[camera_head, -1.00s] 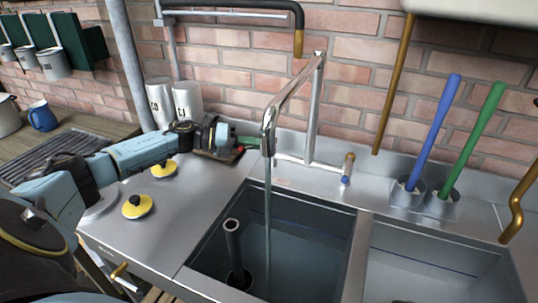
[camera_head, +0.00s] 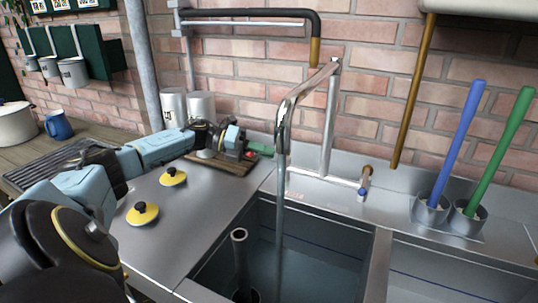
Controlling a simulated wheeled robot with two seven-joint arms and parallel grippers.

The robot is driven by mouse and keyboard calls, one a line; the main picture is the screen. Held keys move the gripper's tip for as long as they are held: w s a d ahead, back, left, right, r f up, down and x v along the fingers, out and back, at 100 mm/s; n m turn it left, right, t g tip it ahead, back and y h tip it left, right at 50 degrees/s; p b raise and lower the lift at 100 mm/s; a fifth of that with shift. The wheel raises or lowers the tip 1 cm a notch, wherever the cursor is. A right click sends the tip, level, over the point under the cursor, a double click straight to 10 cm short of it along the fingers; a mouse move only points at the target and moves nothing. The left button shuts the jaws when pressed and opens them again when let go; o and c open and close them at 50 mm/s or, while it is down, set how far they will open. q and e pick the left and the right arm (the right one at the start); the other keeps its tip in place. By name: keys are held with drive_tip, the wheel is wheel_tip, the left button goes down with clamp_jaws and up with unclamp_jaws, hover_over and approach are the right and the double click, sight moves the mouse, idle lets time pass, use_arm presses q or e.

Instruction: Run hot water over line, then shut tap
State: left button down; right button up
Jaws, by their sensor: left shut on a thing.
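The tap (camera_head: 328,115) stands behind the left basin (camera_head: 315,250), and a stream of water (camera_head: 280,215) runs from its spout into that basin. A blue line (camera_head: 318,247) runs along the basin wall; I cannot make out the water level against it. My left gripper (camera_head: 246,147) is beside the tap's left side, shut on what seems to be the hot tap handle. A small red part (camera_head: 249,155) shows there; the grip itself is mostly hidden. The blue-marked cold handle (camera_head: 362,191) at the right is untouched. My right gripper is not in view.
A grey standpipe (camera_head: 240,262) rises in the left basin. A wooden board (camera_head: 228,165) lies below my left gripper. Blue (camera_head: 458,140) and green (camera_head: 502,148) handles stand in holders at the right. White canisters (camera_head: 173,108) stand behind.

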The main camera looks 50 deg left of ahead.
use_arm(q)
drive_tip(key=shift+s+d+f, duration=0.15)
drive_tip(key=shift+d+f, duration=0.05)
drive_tip(key=shift+f, duration=0.25)
drive_tip(key=c, duration=1.5)
unclamp_jaws()
drive_tip(key=shift+a+r, duration=0.1)
drive_tip(key=shift+r, duration=0.1)
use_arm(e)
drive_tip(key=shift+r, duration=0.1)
use_arm(q)
drive_tip(key=shift+r, duration=0.1)
